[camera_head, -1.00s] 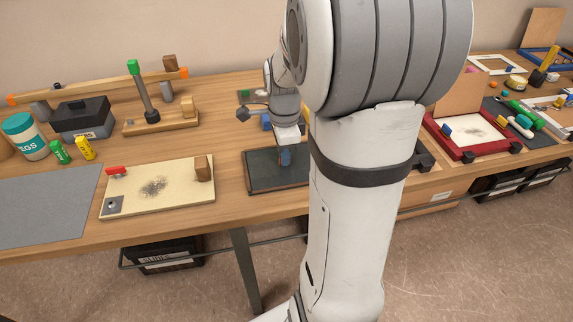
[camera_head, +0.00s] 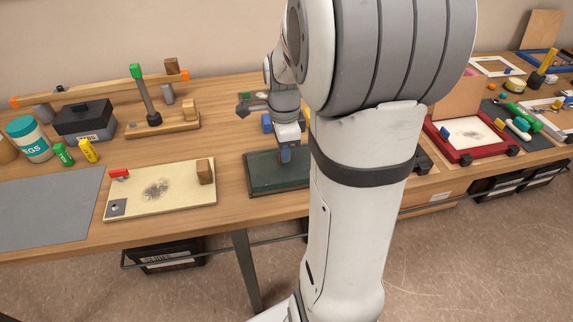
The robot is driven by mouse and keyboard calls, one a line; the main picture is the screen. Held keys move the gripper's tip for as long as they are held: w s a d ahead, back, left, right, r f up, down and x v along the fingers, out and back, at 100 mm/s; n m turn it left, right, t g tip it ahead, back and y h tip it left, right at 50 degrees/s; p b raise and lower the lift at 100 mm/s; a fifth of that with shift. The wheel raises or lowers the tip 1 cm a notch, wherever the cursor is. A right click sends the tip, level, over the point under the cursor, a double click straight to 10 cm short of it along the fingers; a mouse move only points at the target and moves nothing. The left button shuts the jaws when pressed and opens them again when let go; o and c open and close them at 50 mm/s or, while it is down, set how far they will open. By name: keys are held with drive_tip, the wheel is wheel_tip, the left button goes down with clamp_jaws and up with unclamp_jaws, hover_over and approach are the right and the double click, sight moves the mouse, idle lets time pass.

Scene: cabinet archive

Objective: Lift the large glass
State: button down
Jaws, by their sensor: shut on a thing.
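The large glass looks like a flat dark-green pane (camera_head: 262,180) on the bench, just left of my arm. Its right part is hidden behind my arm. My gripper (camera_head: 286,147) points down over the pane and is shut on a small blue upright piece (camera_head: 285,155) at its upper middle. The blue piece looks like a handle on the pane, but its join is too small to make out. I cannot tell whether the pane is clear of what is under it.
A cream board (camera_head: 180,200) with a wooden block (camera_head: 205,171) lies left of the pane. A wooden lever stand (camera_head: 160,126) and a black-lidded box (camera_head: 86,119) stand behind. A red-framed tray (camera_head: 490,151) is at right. A grey mat (camera_head: 45,207) lies bare at far left.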

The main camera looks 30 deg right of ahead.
drive_tip(key=shift+r+p, duration=1)
drive_tip(key=shift+r, duration=0.5)
